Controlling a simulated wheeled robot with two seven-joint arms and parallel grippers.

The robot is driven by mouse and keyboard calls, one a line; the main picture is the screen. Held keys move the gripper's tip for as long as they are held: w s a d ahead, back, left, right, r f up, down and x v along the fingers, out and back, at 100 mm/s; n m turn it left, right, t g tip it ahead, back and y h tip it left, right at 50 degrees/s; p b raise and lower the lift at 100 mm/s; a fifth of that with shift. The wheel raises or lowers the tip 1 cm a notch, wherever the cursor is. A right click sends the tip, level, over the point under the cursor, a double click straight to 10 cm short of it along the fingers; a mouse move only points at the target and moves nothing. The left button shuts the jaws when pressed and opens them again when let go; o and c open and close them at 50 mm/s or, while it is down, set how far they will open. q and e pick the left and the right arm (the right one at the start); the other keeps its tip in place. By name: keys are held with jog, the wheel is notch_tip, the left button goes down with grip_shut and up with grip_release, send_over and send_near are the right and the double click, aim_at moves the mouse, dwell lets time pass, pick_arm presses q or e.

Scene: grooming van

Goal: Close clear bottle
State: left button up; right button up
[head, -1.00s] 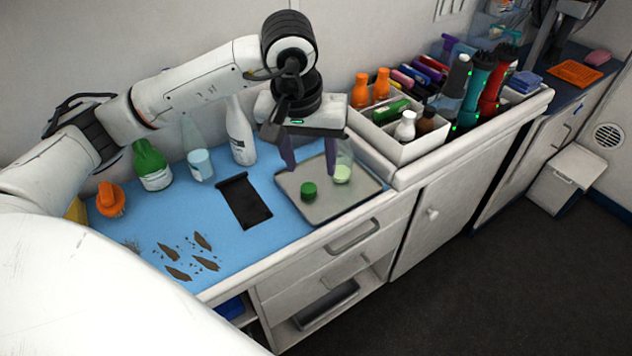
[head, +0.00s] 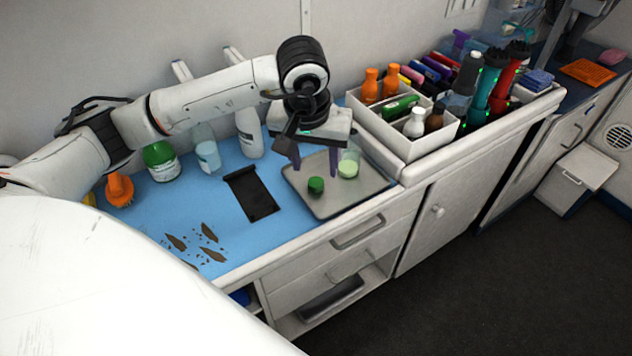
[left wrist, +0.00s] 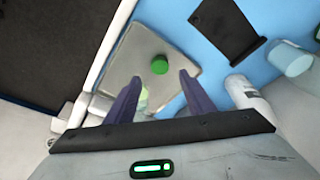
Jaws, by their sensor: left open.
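The clear bottle (head: 348,166) stands open on the grey tray (head: 340,205), with pale green liquid low inside. The green cap (head: 316,185) lies apart from it on the tray, nearer the front. My left gripper (head: 315,163) is open and points down over the tray, just left of the bottle in the head view. In the left wrist view the green cap (left wrist: 159,64) shows just beyond the open fingertips (left wrist: 160,78). The bottle (left wrist: 143,98) is partly hidden behind a finger there. My right gripper is not in view.
Brown debris (head: 208,232) lies in front. A white organizer (head: 385,130) with bottles stands right of the tray.

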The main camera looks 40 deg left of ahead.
aim_at(316, 182)
pick_arm(q)
jog(key=x, duration=0.5)
jog(key=shift+s+f+p, duration=0.15)
jog(key=shift+s+p, duration=0.05)
jog(key=shift+p, duration=0.15)
jog(key=c, duration=1.1)
